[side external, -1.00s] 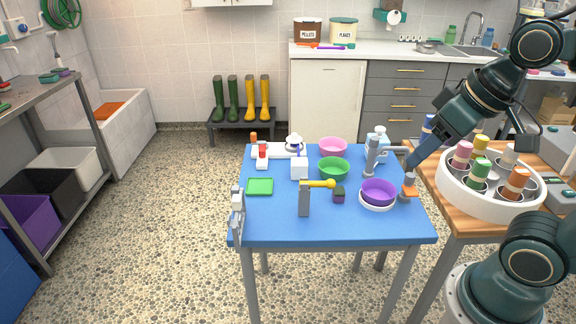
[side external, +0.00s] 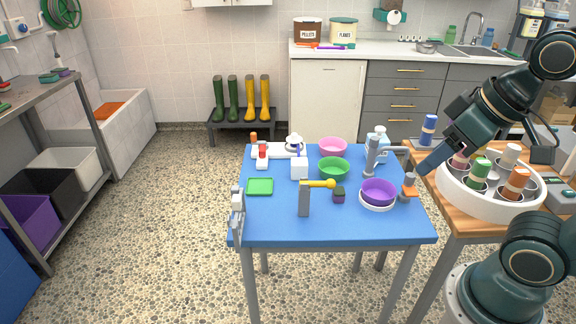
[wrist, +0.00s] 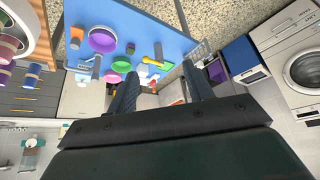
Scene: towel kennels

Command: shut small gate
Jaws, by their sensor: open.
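A small grey gate-like fixture (side external: 238,215) stands upright at the left front edge of the blue table (side external: 270,225). I take it for the small gate; it is too small to tell whether it is open or shut. It also shows at the table edge in the wrist view (wrist: 201,50). My gripper (side external: 424,167) is over the table's right edge, far from the gate, beside an orange and grey item (side external: 409,188). In the wrist view my gripper (wrist: 160,88) has its two fingers wide apart with nothing between them.
A grey post with a yellow arm (side external: 310,197) stands mid-table. A purple bowl (side external: 378,191), green bowl (side external: 334,168), pink bowl (side external: 332,146) and grey tap-like post (side external: 371,158) are nearby. A white round tray of rolls (side external: 455,195) stands at right. The table's left front is mostly clear.

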